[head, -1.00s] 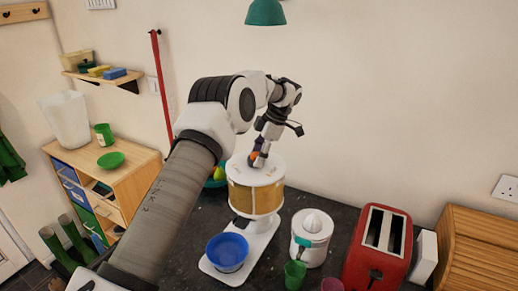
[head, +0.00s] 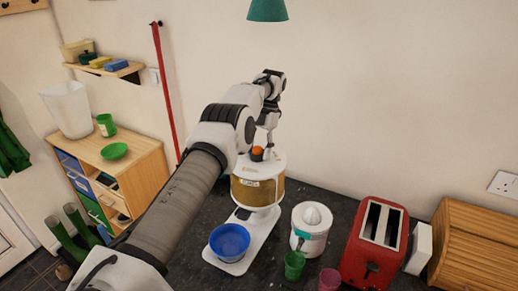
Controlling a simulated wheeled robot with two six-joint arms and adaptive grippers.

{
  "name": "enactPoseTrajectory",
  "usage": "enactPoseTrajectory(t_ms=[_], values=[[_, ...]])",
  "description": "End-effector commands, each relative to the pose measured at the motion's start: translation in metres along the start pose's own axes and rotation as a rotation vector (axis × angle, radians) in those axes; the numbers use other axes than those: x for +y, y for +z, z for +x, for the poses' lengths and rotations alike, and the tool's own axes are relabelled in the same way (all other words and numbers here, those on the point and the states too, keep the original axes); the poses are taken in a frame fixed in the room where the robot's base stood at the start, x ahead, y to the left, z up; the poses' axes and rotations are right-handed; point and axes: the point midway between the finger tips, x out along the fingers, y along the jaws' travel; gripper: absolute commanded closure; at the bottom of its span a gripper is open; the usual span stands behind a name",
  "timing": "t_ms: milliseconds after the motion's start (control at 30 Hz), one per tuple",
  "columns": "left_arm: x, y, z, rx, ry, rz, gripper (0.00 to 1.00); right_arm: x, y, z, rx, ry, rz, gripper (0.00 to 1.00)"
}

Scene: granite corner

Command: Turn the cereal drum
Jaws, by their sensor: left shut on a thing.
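The cereal drum (head: 256,190) has a white lid, an amber body and a small label on its front. It stands upright on a white stand (head: 238,255) with an orange knob (head: 257,151) on top. A blue bowl (head: 230,240) sits on the stand's base below the drum. My left gripper (head: 262,153) is at the top of the drum, shut on the orange knob; the fingertips are small and partly hidden. My left arm reaches across from the lower left and hides part of the counter. My right gripper is not in view.
Right of the drum stand a white juicer (head: 311,228), a green cup (head: 294,264), a pink cup (head: 329,280), a red toaster (head: 375,243) and a wooden bread box (head: 475,250). A wooden cabinet (head: 135,180) stands at left.

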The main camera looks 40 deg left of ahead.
Motion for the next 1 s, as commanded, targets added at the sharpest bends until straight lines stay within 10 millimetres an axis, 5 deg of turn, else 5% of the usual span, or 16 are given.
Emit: enactPoseTrajectory(t_ms=[700,733,767,1000], values=[[-0.0007,-0.0002,0.0068,0.016,-0.033,-0.077,1.0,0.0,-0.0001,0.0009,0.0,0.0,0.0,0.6],[-0.0007,-0.0001,0.0067,0.016,-0.033,-0.077,0.37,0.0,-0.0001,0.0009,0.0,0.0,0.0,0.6],[-0.0007,-0.0001,0.0064,0.015,-0.033,-0.077,0.27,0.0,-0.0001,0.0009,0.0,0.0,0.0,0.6],[-0.0003,0.0001,0.0033,0.007,-0.032,-0.077,0.23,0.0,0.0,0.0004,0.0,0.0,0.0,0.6]])
